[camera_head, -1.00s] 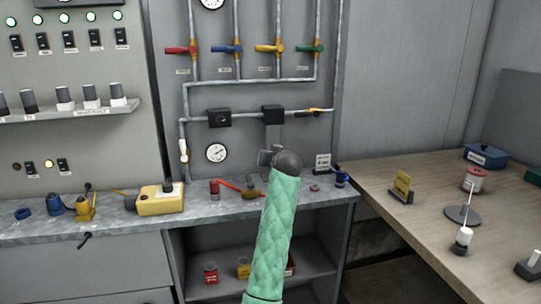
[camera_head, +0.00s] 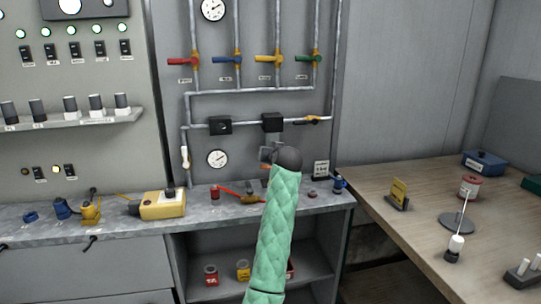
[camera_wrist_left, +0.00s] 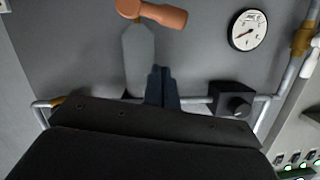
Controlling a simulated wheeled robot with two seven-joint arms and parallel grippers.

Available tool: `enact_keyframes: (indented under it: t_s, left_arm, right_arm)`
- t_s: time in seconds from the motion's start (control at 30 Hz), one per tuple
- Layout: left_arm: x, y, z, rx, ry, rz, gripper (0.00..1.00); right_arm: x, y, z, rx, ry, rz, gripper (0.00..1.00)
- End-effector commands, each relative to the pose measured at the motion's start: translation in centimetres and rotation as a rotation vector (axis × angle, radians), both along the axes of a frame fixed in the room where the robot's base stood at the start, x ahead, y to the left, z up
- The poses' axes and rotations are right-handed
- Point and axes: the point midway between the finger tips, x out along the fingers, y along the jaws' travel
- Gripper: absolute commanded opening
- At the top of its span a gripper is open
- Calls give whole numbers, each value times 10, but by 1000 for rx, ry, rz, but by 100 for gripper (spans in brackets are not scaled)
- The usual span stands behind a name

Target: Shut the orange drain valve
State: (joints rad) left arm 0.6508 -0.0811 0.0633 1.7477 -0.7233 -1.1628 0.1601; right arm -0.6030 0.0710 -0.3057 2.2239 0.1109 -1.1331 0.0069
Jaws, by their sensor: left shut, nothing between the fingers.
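The orange drain valve has a short orange handle (camera_wrist_left: 165,16) with a rounded hub, at the top of the left wrist view beside a grey tapered stem (camera_wrist_left: 138,55). The handle lies roughly crosswise in that view. In the head view only a small orange bit (camera_head: 265,154) shows, below a black box on the pipe; my arm's dark wrist partly hides it. My left gripper (camera_wrist_left: 161,74) is shut and empty, its dark fingertips apart from the handle in the picture. In the head view its fingers are hard to make out. My right gripper is not in view.
Red, blue, yellow and green valves (camera_head: 228,61) line the upper pipes. A round gauge (camera_head: 218,159) sits left of my wrist. A grey bench (camera_head: 110,220) below holds a yellow box (camera_head: 162,204) and small items. A wooden table (camera_head: 400,225) stands right.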

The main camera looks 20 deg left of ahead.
Motion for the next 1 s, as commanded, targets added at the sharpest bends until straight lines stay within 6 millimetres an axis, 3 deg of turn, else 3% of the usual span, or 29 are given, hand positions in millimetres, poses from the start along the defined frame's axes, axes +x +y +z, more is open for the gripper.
enact_keyframes:
  t_s: [0.53,1.0]
  left_arm:
    - [-66,-51,21,-1,-2,-1,0]
    - [-77,-59,25,1,-1,0,0]
  right_arm:
    - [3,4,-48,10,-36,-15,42]
    - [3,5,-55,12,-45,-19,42]
